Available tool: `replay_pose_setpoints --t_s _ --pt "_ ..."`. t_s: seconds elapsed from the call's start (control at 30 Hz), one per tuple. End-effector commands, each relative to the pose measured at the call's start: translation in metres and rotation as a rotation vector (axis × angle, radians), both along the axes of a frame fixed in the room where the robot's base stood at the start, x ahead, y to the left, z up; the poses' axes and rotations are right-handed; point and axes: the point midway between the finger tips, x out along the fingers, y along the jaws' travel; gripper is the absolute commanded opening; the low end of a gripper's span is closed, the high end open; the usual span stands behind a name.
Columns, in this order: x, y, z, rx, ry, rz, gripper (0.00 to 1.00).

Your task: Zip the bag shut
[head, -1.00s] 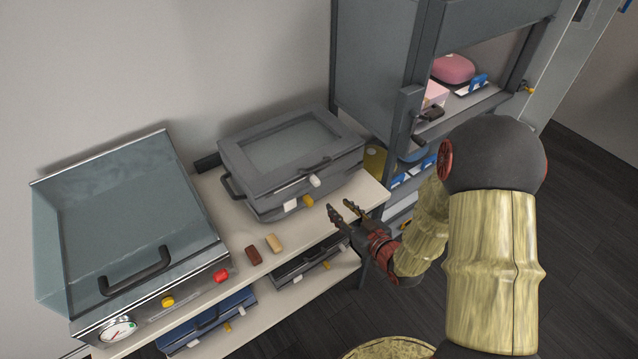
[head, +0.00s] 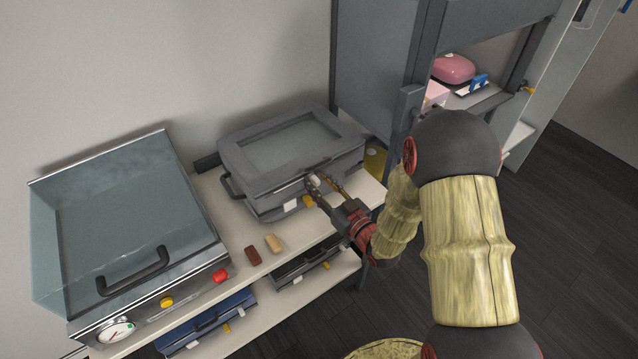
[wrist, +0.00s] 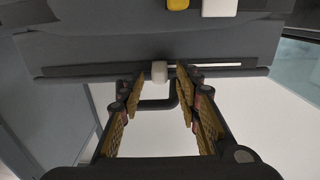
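The grey bag (head: 234,158), with a clear window in its top, lies on the upper shelf. Its white zip pull (head: 315,180) is on the front edge and also shows in the wrist view (wrist: 160,71). In the wrist view, a pale strip runs along the seam to the right of the pull, and the seam to the left is dark. My gripper (head: 327,187) is open at the front of the bag. In the wrist view its fingertips (wrist: 160,84) stand either side of the pull, with gaps visible. Contact with the pull cannot be told.
A glass-lidded appliance (head: 130,225) stands left on the shelf board (head: 240,232). A brown block (head: 252,255) and a tan block (head: 273,243) lie between. More cases sit on the lower shelf. A grey cabinet (head: 375,60) stands close behind on the right.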

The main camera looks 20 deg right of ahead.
Motion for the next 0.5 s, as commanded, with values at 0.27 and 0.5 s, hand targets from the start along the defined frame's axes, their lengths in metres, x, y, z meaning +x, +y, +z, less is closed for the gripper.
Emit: replay_pose_setpoints --t_s 0.27,0.5 --pt "0.0022 0.0004 0.0004 0.000 0.000 -0.001 0.33" --pt "0.0020 0.0004 0.0004 0.000 0.000 -0.001 0.21"
